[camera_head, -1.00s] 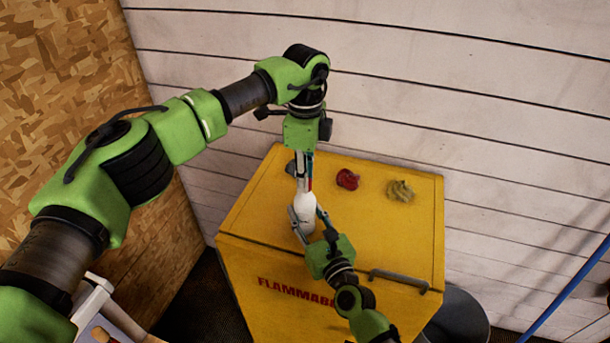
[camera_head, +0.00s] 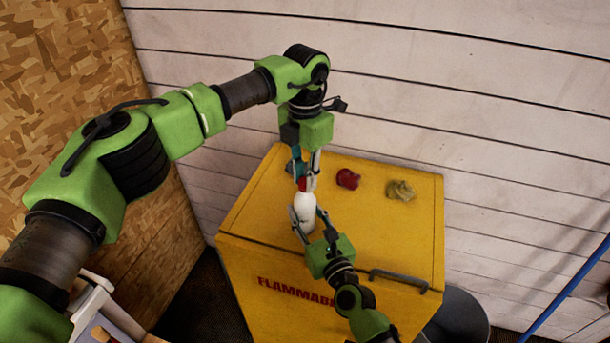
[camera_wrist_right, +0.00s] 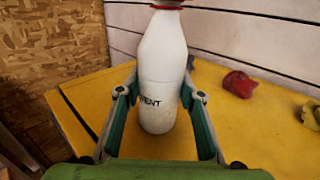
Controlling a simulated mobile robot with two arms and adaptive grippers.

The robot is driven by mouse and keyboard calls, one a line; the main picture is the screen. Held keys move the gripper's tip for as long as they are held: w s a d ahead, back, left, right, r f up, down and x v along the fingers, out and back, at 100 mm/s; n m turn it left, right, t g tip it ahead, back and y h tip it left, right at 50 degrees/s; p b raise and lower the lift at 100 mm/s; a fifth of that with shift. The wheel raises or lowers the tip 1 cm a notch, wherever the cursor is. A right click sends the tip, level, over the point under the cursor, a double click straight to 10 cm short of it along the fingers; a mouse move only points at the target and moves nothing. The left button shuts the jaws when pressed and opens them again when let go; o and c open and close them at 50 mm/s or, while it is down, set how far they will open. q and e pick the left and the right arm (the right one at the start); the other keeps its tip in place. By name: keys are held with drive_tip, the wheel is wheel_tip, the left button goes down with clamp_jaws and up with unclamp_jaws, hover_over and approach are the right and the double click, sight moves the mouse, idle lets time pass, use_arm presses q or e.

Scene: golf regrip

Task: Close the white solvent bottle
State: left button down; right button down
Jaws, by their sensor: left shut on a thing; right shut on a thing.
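The white solvent bottle (camera_head: 304,211) stands upright on the yellow cabinet. It also shows in the right wrist view (camera_wrist_right: 160,70), with dark lettering on its side. My right gripper (camera_head: 311,222) is shut around the bottle's body from the front, one finger on each side in the right wrist view (camera_wrist_right: 161,98). My left gripper (camera_head: 307,184) points down from above and is shut on a red cap (camera_head: 302,184) at the top of the bottle. The bottle's top is cut off in the right wrist view, so how the cap sits on the neck cannot be told.
The yellow cabinet (camera_head: 400,235) bears a red crumpled rag (camera_head: 347,179) and a yellowish crumpled rag (camera_head: 400,190) right of the bottle. A dark handle (camera_head: 398,281) lies on its front part. A white plank wall (camera_head: 450,80) stands behind. The cabinet's right part has free room.

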use_arm(q)
drive_tip(key=m, duration=1.8)
drive_tip(key=shift+m, duration=0.4)
drive_tip(key=c, duration=1.8)
unclamp_jaws()
drive_tip(key=shift+c, duration=0.2)
drive_tip(key=shift+r, duration=2.25)
